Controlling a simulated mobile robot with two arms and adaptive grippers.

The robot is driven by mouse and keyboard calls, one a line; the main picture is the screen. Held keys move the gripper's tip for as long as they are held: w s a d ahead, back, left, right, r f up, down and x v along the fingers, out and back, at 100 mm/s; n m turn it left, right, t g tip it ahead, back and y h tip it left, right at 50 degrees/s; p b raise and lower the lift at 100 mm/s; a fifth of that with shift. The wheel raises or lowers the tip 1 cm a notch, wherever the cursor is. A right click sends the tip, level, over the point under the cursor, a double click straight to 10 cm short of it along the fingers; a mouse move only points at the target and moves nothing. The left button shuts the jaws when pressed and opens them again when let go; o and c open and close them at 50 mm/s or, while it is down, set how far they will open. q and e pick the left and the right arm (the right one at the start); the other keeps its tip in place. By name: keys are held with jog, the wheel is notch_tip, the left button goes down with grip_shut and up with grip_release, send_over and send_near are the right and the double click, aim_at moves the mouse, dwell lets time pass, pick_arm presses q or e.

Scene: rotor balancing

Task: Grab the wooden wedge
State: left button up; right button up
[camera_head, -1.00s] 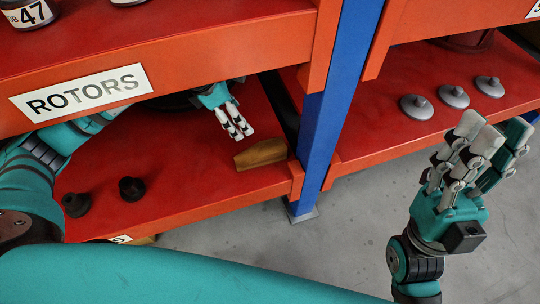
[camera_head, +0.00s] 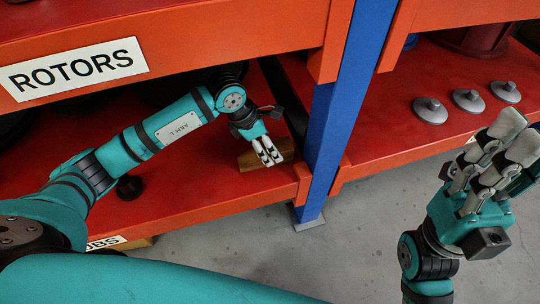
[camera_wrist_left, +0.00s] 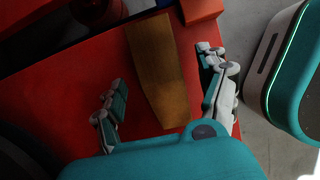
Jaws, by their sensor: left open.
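The wooden wedge (camera_head: 252,158) lies on the red lower shelf near its front right corner, partly hidden behind my left gripper in the head view. In the left wrist view the brown wedge (camera_wrist_left: 160,68) lies lengthwise between the two spread fingers. My left gripper (camera_head: 267,158) is open above the wedge, and it also shows in the left wrist view (camera_wrist_left: 160,95). I cannot tell whether a finger touches the wedge. My right gripper (camera_head: 490,150) is raised in front of the right shelf, with its fingers apart and nothing between them.
A blue upright post (camera_head: 335,115) stands right of the wedge. Several grey metal discs (camera_head: 467,100) lie on the right shelf. A black knob-like part (camera_head: 129,187) sits on the left shelf beneath my arm. The ROTORS shelf beam (camera_head: 200,50) overhangs the lower shelf.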

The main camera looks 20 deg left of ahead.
pick_arm(q)
jog(key=shift+x, duration=1.05)
jog(key=c, duration=1.4)
